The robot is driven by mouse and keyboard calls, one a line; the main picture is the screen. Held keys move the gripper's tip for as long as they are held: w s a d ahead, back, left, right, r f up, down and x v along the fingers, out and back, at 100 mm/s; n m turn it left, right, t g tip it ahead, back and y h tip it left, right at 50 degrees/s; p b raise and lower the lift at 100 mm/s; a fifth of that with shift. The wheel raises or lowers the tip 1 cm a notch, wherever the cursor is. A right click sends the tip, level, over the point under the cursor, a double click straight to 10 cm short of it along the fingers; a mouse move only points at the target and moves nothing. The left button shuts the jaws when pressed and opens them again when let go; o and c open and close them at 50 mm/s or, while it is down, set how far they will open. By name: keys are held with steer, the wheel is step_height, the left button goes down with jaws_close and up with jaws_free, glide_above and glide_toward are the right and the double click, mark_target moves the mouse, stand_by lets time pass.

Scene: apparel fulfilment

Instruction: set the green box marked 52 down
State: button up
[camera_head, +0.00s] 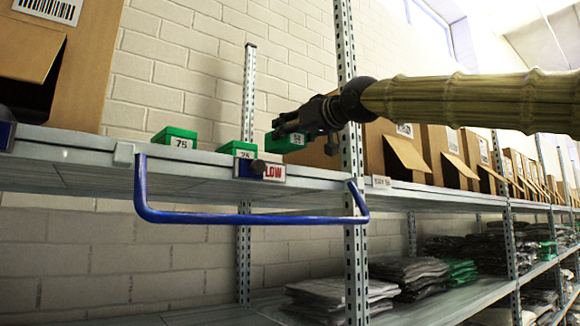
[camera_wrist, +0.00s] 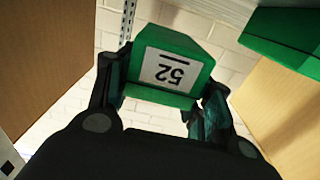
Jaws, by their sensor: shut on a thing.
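The green box marked 52 (camera_head: 286,141) is held by my gripper (camera_head: 279,133), above the upper shelf (camera_head: 210,160) in the head view. In the wrist view the green box marked 52 (camera_wrist: 178,68) sits between the two fingers of my gripper (camera_wrist: 160,95), its white label facing the camera with the number upside down. The fingers are shut on its sides. In the head view the box shows apart from the shelf surface, but its exact height is hard to tell.
Two green boxes marked 75, one farther back (camera_head: 175,137) and one at the shelf edge (camera_head: 238,149), stand left of my gripper. A blue bar (camera_head: 250,218) juts out below the shelf edge. Cardboard boxes (camera_head: 395,150) and a steel upright (camera_head: 353,200) stand to the right.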

steer(key=f, duration=0.3)
steer(key=w+f, duration=0.1)
steer(key=f, duration=0.2)
steer(key=shift+w, duration=0.15)
steer(key=shift+s+r, duration=0.1)
steer(key=shift+s, duration=0.25)
steer(key=shift+s+a, duration=0.1)
steer(key=shift+s, duration=0.1)
steer(key=shift+a, duration=0.2)
steer(key=shift+w, duration=0.3)
steer(key=o, duration=0.7)
steer(key=shift+w+d, duration=0.1)
steer(key=o, duration=0.3)
steer(key=shift+d, duration=0.15)
steer(key=shift+o, duration=0.2)
steer(key=shift+s, duration=0.25)
steer(key=b+v, duration=0.4)
steer(key=v, duration=0.8)
